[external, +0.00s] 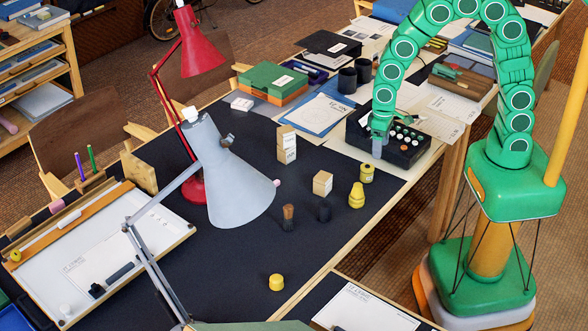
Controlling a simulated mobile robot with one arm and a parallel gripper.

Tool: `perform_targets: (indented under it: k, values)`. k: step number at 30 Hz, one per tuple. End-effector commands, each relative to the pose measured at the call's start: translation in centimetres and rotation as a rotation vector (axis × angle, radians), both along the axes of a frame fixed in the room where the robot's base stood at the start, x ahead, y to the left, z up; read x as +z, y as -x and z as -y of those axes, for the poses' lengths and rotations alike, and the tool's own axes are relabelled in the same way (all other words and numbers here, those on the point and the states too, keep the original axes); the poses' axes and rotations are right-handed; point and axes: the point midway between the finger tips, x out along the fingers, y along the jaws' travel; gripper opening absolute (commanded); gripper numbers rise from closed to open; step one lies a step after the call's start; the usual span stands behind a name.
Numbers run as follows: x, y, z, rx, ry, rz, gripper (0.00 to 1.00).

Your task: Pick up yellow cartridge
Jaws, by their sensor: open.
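Several small yellow pieces stand on the dark desk mat. A short yellow cylinder with a dark top (367,173) is near the mat's right edge. A yellow bottle-shaped piece (356,196) stands just in front of it. A low yellow piece (276,283) sits apart near the front edge. I cannot tell which one is the cartridge. My gripper (378,150) hangs from the green arm, pointing down, in front of the black box. It is open, with no object visible in it, a little above and right of the yellow cylinder in the picture. Its fingers are small and hard to make out.
A black box with several round knobs (402,141) is right beside my gripper. A grey lamp (232,180) overhangs the desk. The front mat is mostly clear.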

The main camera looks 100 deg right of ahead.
Motion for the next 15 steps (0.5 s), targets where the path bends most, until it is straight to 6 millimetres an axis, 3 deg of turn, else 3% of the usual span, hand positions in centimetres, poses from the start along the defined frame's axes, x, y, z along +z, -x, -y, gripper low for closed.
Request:
perform_targets:
  k: [6,15]
  values:
    - [-3.5,-2.0,1.4,-0.063,0.008,0.011,0.80]
    - [-5.2,-2.9,2.0,-0.087,0.013,0.020,0.80]
